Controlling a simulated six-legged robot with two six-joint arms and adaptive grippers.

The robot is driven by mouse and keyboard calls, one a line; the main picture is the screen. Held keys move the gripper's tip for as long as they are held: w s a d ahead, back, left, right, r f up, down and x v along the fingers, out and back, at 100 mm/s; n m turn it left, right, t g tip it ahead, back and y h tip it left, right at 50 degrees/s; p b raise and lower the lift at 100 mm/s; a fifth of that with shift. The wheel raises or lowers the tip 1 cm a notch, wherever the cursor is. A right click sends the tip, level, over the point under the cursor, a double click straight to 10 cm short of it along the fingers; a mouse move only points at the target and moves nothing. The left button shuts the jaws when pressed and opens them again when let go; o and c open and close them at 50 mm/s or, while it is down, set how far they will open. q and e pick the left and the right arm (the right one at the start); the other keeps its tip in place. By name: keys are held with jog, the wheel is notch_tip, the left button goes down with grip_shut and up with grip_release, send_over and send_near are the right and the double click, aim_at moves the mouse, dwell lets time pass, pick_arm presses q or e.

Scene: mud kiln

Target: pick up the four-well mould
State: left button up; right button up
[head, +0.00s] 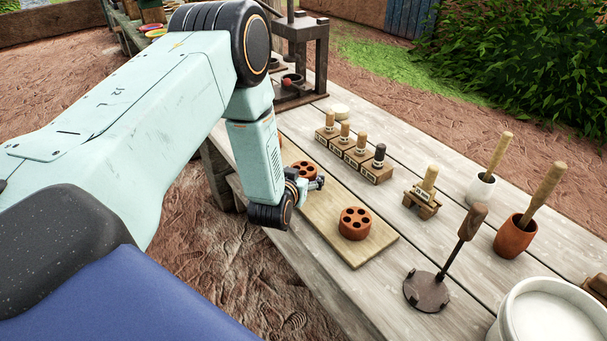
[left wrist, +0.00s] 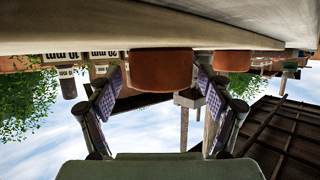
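A round red-brown clay mould (head: 304,168) with wells in its top sits on the wooden board, partly hidden by my left gripper (head: 316,184). I cannot count its wells; it is probably the four-well mould. A second round mould (head: 355,224) with several wells stands nearer on the board, clear of the gripper. In the left wrist view, which is upside down, my left gripper (left wrist: 160,88) is open. A mould (left wrist: 161,70) shows between its fingertips, with a gap at each side; I cannot tell how deep it sits. Another mould (left wrist: 232,60) is beyond the right finger. My right gripper is not in view.
The board (head: 364,250) lies along the table's near edge. Labelled blocks with handled stamps (head: 354,155) stand behind it. A round-plate tool (head: 428,290), a white mortar (head: 480,190), a clay pot (head: 515,238) and a white bowl (head: 555,320) stand to the right.

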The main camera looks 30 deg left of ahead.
pick_arm(q)
jog(key=shift+c, duration=0.7)
jog(key=shift+a+f, duration=0.1)
jog(key=c, duration=0.9)
